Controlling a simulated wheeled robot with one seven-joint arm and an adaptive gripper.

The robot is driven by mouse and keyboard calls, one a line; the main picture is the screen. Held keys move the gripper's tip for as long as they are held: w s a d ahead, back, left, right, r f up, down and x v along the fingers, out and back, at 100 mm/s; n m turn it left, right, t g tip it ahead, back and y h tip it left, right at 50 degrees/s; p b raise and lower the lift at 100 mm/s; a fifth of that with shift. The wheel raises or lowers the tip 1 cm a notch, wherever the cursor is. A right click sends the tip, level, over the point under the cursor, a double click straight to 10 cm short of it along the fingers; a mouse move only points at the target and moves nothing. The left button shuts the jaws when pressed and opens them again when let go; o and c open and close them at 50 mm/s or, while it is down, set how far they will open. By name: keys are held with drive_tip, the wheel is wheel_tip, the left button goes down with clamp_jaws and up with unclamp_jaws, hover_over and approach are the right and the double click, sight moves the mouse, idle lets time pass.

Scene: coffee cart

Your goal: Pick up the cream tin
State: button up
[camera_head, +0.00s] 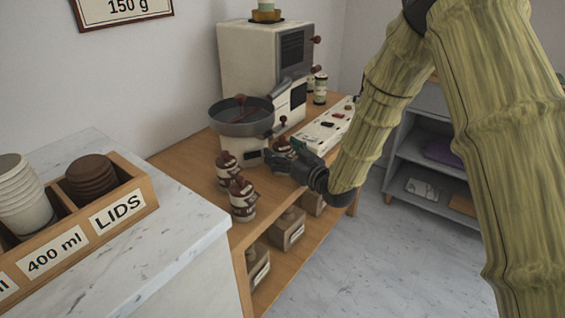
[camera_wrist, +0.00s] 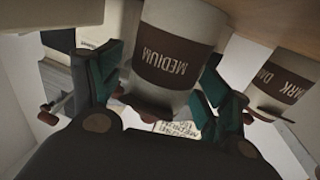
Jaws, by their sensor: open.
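Several cream tins with brown bands and dark lids stand on the wooden table. In the head view, one tin (camera_head: 228,168) stands left of my gripper (camera_head: 281,157), and another tin (camera_head: 242,199) stands nearer the front edge. A third dark-topped tin (camera_head: 284,146) is partly hidden behind my gripper. In the wrist view, a cream tin with a brown MEDIUM band (camera_wrist: 168,58) lies between the open teal fingers of my gripper (camera_wrist: 163,75); contact is unclear. A DARK tin (camera_wrist: 284,80) is just outside the right finger. The view is upside down.
A cream grinder (camera_head: 262,60) with a grey pan (camera_head: 240,118) stands behind the tins. A white panel (camera_head: 325,130) lies to the right. Boxes (camera_head: 287,230) sit on the lower shelf. A marble counter (camera_head: 170,245) with cups and lids fills the near left.

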drive_tip(key=shift+c, duration=0.4)
drive_tip(key=c, duration=1.2)
drive_tip(key=shift+r, duration=0.15)
drive_tip(key=shift+c, duration=0.2)
